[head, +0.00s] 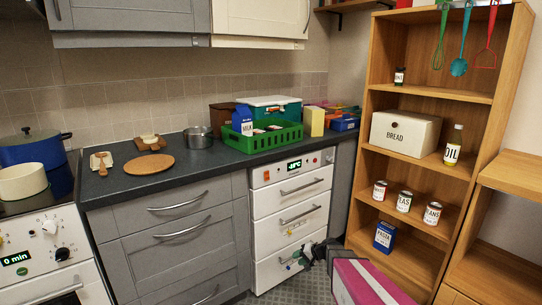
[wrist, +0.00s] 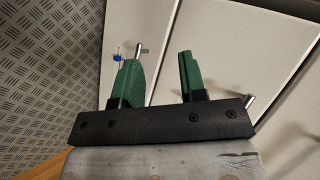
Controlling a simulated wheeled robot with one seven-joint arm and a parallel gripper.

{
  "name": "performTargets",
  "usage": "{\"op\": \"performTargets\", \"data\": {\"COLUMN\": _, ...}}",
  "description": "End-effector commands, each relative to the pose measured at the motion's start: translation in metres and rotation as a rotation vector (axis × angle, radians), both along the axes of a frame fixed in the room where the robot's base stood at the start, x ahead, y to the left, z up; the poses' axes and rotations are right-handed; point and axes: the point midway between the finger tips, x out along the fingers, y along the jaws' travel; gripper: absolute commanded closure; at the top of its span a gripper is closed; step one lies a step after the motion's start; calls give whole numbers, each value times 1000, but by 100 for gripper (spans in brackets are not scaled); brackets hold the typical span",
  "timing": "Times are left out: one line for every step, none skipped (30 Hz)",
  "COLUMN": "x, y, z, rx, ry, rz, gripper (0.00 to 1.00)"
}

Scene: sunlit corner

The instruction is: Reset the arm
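My gripper (head: 304,256) is low in front of the white drawer unit (head: 288,233) in the head view. In the wrist view, the two green fingers of my gripper (wrist: 160,75) stand apart with nothing between them. White drawer fronts (wrist: 222,40) and metal handles lie behind the fingers. I cannot tell whether a finger touches a handle. My arm comes in from the bottom right of the head view.
A wooden shelf (head: 449,99) with cans, a bread box (head: 405,134) and bottles stands to the right. The counter (head: 205,165) holds a green crate (head: 262,141). A stove (head: 45,255) is at left. Patterned floor (head: 283,291) shows below the drawers.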

Motion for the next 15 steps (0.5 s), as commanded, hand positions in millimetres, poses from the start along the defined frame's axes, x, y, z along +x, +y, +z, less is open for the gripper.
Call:
{"op": "performTargets", "data": {"x": -25, "y": 4, "z": 20, "rx": -61, "ry": 18, "rz": 44, "gripper": 62}}
{"op": "performTargets", "data": {"x": -36, "y": 5, "z": 26, "rx": -100, "ry": 33, "rz": 69, "gripper": 62}}
{"op": "performTargets", "data": {"x": -51, "y": 5, "z": 36, "rx": -156, "ry": 53, "rz": 101, "gripper": 62}}
{"op": "performTargets", "data": {"x": -61, "y": 4, "z": 43, "rx": -199, "ry": 67, "rz": 122, "gripper": 62}}
{"op": "performTargets", "data": {"x": -72, "y": 3, "z": 49, "rx": -240, "ry": 82, "rz": 143, "gripper": 62}}
{"op": "performTargets", "data": {"x": -86, "y": 0, "z": 58, "rx": -301, "ry": 100, "rz": 167, "gripper": 62}}
{"op": "performTargets", "data": {"x": -96, "y": -2, "z": 65, "rx": -345, "ry": 114, "rz": 182, "gripper": 62}}
{"op": "performTargets", "data": {"x": -107, "y": -5, "z": 72, "rx": -391, "ry": 128, "rz": 197, "gripper": 62}}
{"op": "performTargets", "data": {"x": -119, "y": -9, "z": 82, "rx": -454, "ry": 144, "rz": 214, "gripper": 62}}
{"op": "performTargets", "data": {"x": -129, "y": -13, "z": 88, "rx": -500, "ry": 157, "rz": 225, "gripper": 62}}
{"op": "performTargets", "data": {"x": -138, "y": -17, "z": 95, "rx": -545, "ry": 168, "rz": 231, "gripper": 62}}
{"op": "performTargets", "data": {"x": -149, "y": -23, "z": 104, "rx": -603, "ry": 180, "rz": 240, "gripper": 62}}
{"op": "performTargets", "data": {"x": -156, "y": -27, "z": 109, "rx": -644, "ry": 190, "rz": 246, "gripper": 62}}
{"op": "performTargets", "data": {"x": -163, "y": -31, "z": 115, "rx": -682, "ry": 198, "rz": 248, "gripper": 62}}
{"op": "performTargets", "data": {"x": -170, "y": -36, "z": 122, "rx": -730, "ry": 206, "rz": 250, "gripper": 62}}
